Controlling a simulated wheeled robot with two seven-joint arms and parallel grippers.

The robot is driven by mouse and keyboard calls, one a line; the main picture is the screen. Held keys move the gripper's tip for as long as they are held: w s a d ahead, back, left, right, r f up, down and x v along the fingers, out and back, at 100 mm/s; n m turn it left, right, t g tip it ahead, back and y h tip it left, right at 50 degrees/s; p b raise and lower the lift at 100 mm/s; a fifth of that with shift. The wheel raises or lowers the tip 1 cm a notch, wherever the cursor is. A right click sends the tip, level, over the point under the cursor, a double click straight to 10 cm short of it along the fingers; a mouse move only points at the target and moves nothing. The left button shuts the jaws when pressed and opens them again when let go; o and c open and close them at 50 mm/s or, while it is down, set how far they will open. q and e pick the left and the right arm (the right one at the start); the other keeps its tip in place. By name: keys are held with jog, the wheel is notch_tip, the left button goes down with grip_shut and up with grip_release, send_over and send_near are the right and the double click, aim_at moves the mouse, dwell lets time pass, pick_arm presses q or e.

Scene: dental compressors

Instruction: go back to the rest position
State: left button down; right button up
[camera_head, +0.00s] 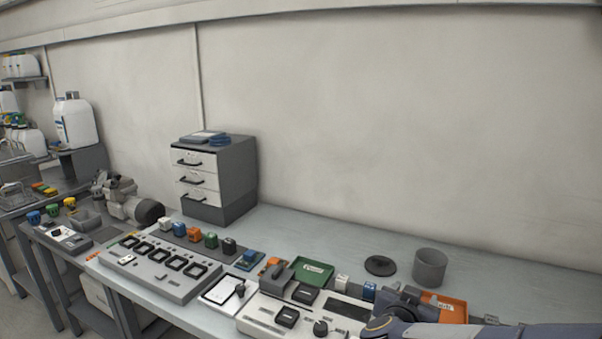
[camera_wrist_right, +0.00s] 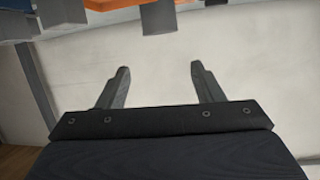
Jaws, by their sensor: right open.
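My right arm (camera_head: 400,325) comes in at the bottom right of the head view, over the right end of the bench. In the right wrist view my right gripper (camera_wrist_right: 158,78) is open, with its two fingers apart and nothing between them. A pale plain surface shows behind the fingers. My left gripper is not in either view.
A grey bench (camera_head: 520,285) holds a panel with several square slots (camera_head: 160,268), coloured blocks, a green tray (camera_head: 311,271), an orange tray (camera_head: 455,309), a grey cup (camera_head: 430,267) and a black lid (camera_head: 380,265). A drawer cabinet (camera_head: 235,175) stands behind. The bench's back right is clear.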

jog(key=shift+w+d+r, duration=0.1)
jog(key=shift+w+d, duration=0.1)
jog(key=shift+w, duration=0.05)
jog(key=s+a+r+n+y+p, duration=0.2)
jog(key=s+r+y, duration=0.1)
jog(key=s+y, duration=0.3)
jog(key=s+a+r+n+y+p, duration=0.2)
jog(key=s+a+r+n+y, duration=0.15)
jog(key=s+y, duration=0.35)
jog(key=s+d+f+g, duration=0.1)
jog(key=s+f+g, duration=0.1)
jog(key=s, duration=0.3)
jog(key=s+d+f+g+h+p, duration=0.1)
jog(key=s+f+g, duration=0.1)
jog(key=s, duration=0.4)
jog(key=s+d+f+g, duration=0.1)
jog(key=s+f+g, duration=0.1)
jog(key=s, duration=0.3)
jog(key=shift+s+g+h, duration=0.15)
jog(key=shift+g+h, duration=0.15)
